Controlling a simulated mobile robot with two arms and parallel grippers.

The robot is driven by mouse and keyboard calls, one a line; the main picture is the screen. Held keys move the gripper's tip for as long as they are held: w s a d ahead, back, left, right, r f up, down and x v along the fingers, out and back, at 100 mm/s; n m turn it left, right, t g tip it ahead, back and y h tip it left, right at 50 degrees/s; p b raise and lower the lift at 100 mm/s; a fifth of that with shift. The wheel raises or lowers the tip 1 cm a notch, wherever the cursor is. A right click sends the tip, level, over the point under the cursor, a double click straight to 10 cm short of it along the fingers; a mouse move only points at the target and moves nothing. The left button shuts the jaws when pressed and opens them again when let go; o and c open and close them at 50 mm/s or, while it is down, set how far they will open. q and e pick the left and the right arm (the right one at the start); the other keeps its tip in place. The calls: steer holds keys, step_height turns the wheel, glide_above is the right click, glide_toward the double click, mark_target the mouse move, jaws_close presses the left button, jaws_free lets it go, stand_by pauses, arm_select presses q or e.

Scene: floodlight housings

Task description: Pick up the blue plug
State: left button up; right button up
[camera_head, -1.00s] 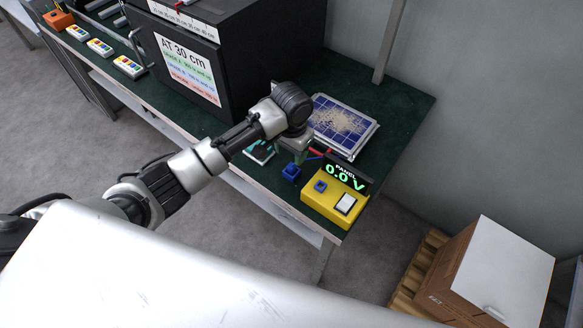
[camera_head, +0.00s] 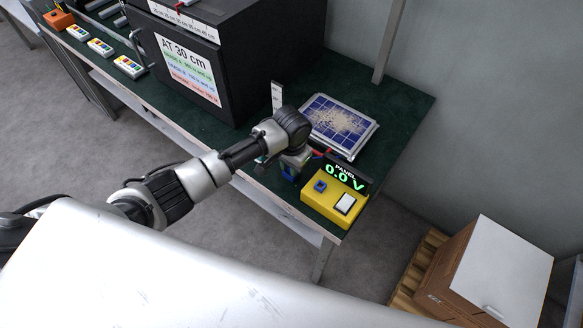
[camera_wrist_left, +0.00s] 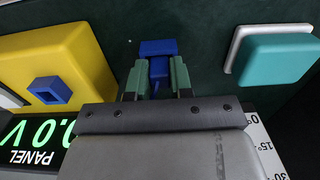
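The blue plug (camera_head: 288,174) stands on the green bench top beside the yellow panel meter, partly hidden under my left gripper (camera_head: 291,169) in the head view. In the left wrist view the plug (camera_wrist_left: 158,47) has a wide blue block and a narrower part between the two green fingertips of my left gripper (camera_wrist_left: 160,78). The fingers flank that narrower part, with thin gaps seeming to show, so the gripper looks open around it. My right gripper is not in view.
The yellow meter (camera_head: 325,206) reads 0.0 V and has a blue socket (camera_head: 320,186). A solar panel (camera_head: 338,124) lies behind. A black box (camera_head: 235,75) stands to the left. A teal-topped block (camera_wrist_left: 276,59) lies near the plug in the left wrist view.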

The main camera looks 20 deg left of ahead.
arm_select(q)
jaws_close()
steer(key=shift+r, duration=0.1)
